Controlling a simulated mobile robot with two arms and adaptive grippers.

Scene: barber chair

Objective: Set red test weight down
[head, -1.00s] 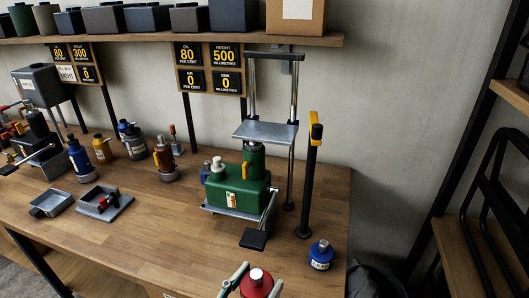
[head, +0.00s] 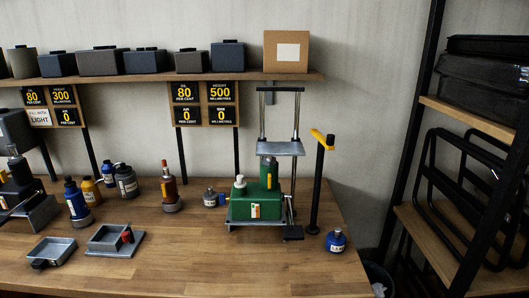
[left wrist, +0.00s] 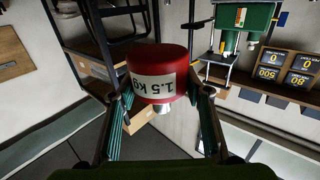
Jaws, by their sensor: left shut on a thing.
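The red test weight (left wrist: 158,72), labelled 1.5 kg, fills the middle of the left wrist view, where the picture looks upside down. My left gripper (left wrist: 160,92) is shut on it, with a finger on either side. The weight looks held in the air, clear of any surface. The head view shows neither the weight nor my grippers. In the head view a green device (head: 258,208) stands on the wooden bench, with a grey plate (head: 281,148) on a post frame behind it. The device also shows in the left wrist view (left wrist: 243,17).
A blue labelled pot (head: 336,241) stands right of a black post with a yellow top (head: 318,180). Grey trays (head: 50,250) and several bottles are on the left. The front of the bench (head: 220,270) is clear. A black-framed rack (head: 480,125) stands at right.

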